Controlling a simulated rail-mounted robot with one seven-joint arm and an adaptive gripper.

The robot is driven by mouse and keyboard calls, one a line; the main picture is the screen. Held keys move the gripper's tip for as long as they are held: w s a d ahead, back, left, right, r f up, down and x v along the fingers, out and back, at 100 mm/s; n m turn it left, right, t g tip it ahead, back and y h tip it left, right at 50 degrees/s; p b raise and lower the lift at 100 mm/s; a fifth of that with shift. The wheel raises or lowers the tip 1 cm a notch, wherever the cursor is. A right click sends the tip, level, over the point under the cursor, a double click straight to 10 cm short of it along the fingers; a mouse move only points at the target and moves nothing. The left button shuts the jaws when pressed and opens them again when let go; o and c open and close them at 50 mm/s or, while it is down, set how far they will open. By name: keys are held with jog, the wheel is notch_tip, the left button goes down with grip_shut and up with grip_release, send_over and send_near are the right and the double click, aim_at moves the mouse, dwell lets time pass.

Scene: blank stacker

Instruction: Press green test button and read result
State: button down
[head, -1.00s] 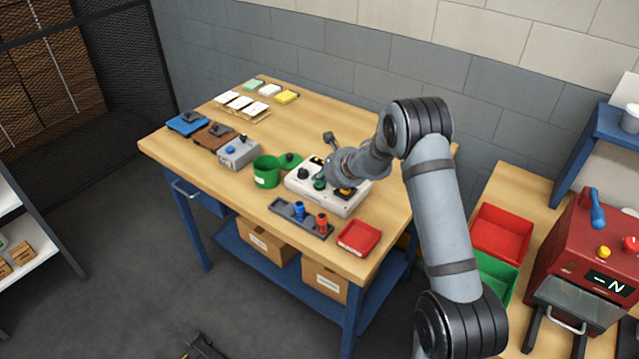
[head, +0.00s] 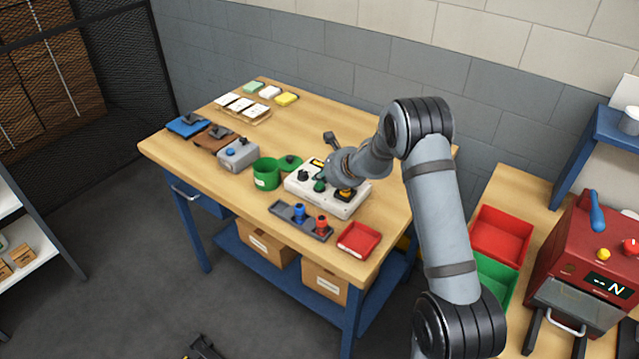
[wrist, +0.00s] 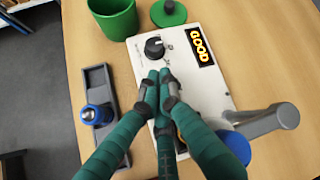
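The white test box (head: 330,205) sits near the right end of the wooden table. Its display (wrist: 201,47) reads "GOOD" in glowing letters in the wrist view. A black knob (wrist: 154,47) is on the box beside the display. My gripper (wrist: 160,77) has its teal fingers drawn together, with nothing visible between them. The fingertips are over the box face, just below the knob in the wrist view; whether they touch it is unclear. In the head view my gripper (head: 320,185) is at the box top. I cannot make out the green button; the fingers may cover it.
A green cup (head: 266,174) and green lid (head: 289,162) stand beside the box. A grey tray (head: 283,211) with blue and red pieces and a red tray (head: 359,240) lie in front. A grey lever (wrist: 275,118) sticks up close to my fingers.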

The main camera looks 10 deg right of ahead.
aim_at(320, 186)
jog(key=shift+r, duration=0.25)
jog(key=shift+r+p, duration=1.85)
jog(key=shift+r, duration=0.7)
notch_tip(320, 186, down, 2)
jog(key=shift+f+b, duration=0.1)
jog(key=shift+b, duration=0.65)
jog(key=shift+r+p, duration=0.7)
jog(key=shift+p, duration=0.55)
jog(key=shift+r+p, duration=0.2)
jog(key=shift+p, duration=1)
jog(key=shift+r+p, duration=1.2)
jog(key=shift+r, duration=0.9)
